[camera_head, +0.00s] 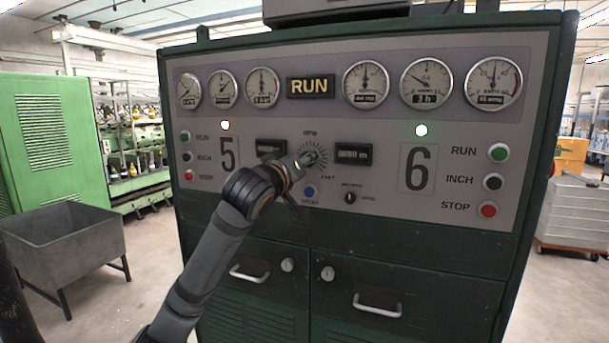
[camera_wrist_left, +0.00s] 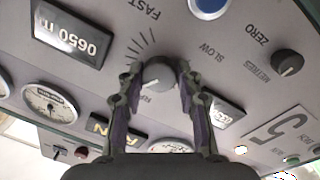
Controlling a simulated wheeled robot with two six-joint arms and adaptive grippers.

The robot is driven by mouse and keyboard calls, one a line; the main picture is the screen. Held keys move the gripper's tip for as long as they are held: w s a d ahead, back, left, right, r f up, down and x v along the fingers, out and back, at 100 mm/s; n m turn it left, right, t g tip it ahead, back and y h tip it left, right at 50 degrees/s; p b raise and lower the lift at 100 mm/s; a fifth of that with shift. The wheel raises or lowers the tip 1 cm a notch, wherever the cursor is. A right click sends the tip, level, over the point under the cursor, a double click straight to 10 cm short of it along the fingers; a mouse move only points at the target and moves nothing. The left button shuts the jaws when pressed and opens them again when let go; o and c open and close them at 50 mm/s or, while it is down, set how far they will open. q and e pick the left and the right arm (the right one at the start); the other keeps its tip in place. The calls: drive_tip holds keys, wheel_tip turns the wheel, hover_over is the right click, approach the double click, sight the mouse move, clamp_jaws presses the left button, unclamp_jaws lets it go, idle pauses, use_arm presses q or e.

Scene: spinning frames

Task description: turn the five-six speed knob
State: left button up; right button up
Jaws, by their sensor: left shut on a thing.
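The speed knob (camera_wrist_left: 158,74) is a grey round knob between the 5 and 6 sections of the grey control panel (camera_head: 240,200). It has tick marks around it and the words SLOW and FAST beside it. My left gripper (camera_wrist_left: 156,78) reaches the panel from the lower left and is shut on the knob, a finger on each side. In the head view the left gripper (camera_head: 308,160) hides most of the knob. One display (camera_wrist_left: 82,30) reads 0650 in the wrist view. My right gripper is not in view.
A blue button (camera_head: 309,191) and a small selector knob (camera_head: 350,197) sit just below. Run, inch and stop buttons line both panel sides, with gauges and a lit RUN sign (camera_head: 310,86) above. Cabinet doors with handles (camera_head: 377,305) are below. A grey bin (camera_head: 70,240) stands left.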

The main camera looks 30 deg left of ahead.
use_arm(q)
drive_tip(key=n+y+b, duration=0.1)
drive_tip(key=n+b, duration=0.7)
drive_tip(key=n, duration=0.2)
drive_tip(key=n+y+b, duration=0.1)
drive_tip(key=n+b, duration=0.7)
drive_tip(key=n, duration=0.3)
drive_tip(key=shift+d+f+g, duration=0.1)
drive_tip(key=shift+d+g, duration=0.05)
drive_tip(key=shift+g, duration=0.15)
drive_tip(key=shift+w+n, duration=0.1)
drive_tip(key=shift+n, duration=0.3)
drive_tip(key=o, duration=1.2)
drive_tip(key=shift+c, duration=0.2)
drive_tip(key=v, duration=1.2)
